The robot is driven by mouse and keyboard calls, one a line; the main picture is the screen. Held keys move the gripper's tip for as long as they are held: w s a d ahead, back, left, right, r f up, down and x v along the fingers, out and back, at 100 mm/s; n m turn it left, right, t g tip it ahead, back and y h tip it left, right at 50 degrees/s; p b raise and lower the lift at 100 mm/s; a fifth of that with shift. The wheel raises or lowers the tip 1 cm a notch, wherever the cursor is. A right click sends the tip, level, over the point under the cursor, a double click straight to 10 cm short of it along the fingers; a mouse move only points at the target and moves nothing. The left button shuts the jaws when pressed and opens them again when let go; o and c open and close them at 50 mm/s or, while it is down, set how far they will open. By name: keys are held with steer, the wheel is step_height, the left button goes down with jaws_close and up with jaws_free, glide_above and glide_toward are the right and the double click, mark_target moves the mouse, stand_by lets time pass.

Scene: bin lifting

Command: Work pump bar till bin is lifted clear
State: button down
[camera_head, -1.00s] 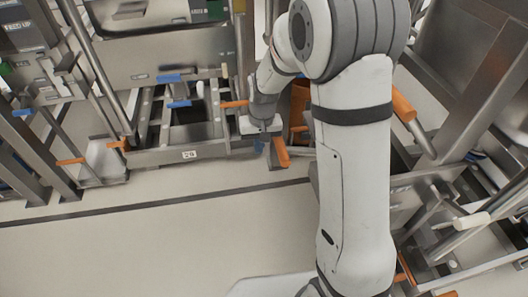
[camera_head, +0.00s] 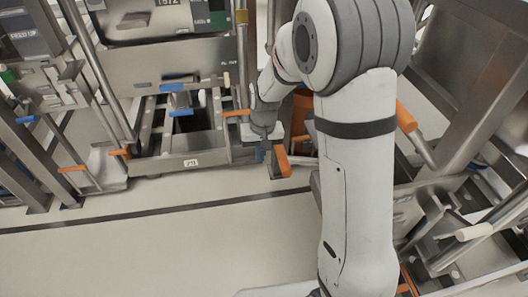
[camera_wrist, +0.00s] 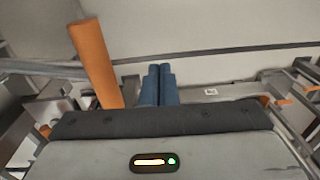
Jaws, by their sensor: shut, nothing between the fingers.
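My gripper (camera_head: 268,163) is shut and empty, low in front of the steel lift frame in the head view. Its two blue fingers (camera_wrist: 158,82) lie side by side in the wrist view. A bar with an orange grip (camera_head: 283,161), likely the pump bar, is just right of the fingers in the head view. An orange grip (camera_wrist: 95,62) stands tilted left of the fingers in the wrist view, apart from them. A steel bin-like body (camera_head: 160,62) stands at the upper left of the head view. My arm hides part of the machinery behind it.
A low steel base frame (camera_head: 180,162) with a small number label stands left of my gripper. More steel frames with orange grips (camera_head: 404,117) crowd the right side. Pale floor (camera_head: 150,250) with a dark line lies open at lower left.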

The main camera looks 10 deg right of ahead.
steer(key=s+d+r, duration=0.5)
steer(key=s+r, duration=0.1)
steer(key=s, duration=0.4)
steer(key=s+d+r+m+t, duration=0.1)
steer(key=s+d+r, duration=0.4)
steer(key=s, duration=0.6)
steer(key=shift+r+h, duration=0.4)
steer(key=shift+r, duration=0.2)
steer(key=shift+s, duration=0.1)
